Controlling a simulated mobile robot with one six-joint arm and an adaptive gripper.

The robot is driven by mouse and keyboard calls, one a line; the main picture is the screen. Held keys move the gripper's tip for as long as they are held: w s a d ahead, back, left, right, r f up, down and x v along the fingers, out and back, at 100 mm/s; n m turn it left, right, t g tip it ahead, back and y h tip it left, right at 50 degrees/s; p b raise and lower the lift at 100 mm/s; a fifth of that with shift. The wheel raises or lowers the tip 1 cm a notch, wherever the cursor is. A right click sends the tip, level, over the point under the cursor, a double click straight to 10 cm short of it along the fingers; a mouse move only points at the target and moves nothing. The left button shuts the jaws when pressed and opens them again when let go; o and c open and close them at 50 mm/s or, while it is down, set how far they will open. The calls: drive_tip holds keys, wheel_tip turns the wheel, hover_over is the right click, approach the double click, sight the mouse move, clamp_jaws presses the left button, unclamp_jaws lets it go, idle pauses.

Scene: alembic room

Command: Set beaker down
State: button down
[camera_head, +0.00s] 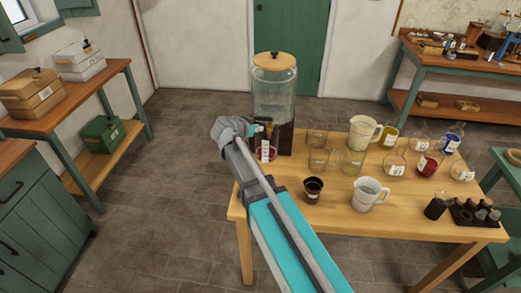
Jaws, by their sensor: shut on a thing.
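A small clear beaker (267,153) with red contents and a white label is at my gripper (262,133), at the back left of the wooden table (300,222). The gripper's dark fingers are shut on it from the arm's side. My arm hides part of the beaker and the table's left edge. The beaker looks upright. I cannot tell whether its base touches the tabletop.
A large lidded glass jar (274,92) stands just behind the beaker. Several clear beakers, a cream jug (363,132), a white jug (367,194), a dark cup (313,189) and a dark rack (474,214) stand on the table.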

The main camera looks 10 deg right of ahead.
sight(258, 153)
drive_tip(key=shift+f+b, duration=6.05)
drive_tip(key=shift+f, duration=0.3)
drive_tip(key=shift+w+d+r, duration=0.1)
drive_tip(key=shift+w+d, duration=0.2)
drive_tip(key=shift+w, duration=0.65)
drive_tip(key=shift+w+d, duration=0.3)
drive_tip(key=shift+w, duration=0.65)
drive_tip(key=w, duration=0.1)
drive_tip(key=w+d+f, duration=0.1)
drive_tip(key=w+b, duration=0.1)
drive_tip(key=shift+w+d+f, duration=0.15)
drive_tip(key=shift+w, duration=0.25)
drive_tip(key=shift+f, duration=0.1)
drive_tip(key=c, duration=0.8)
unclamp_jaws()
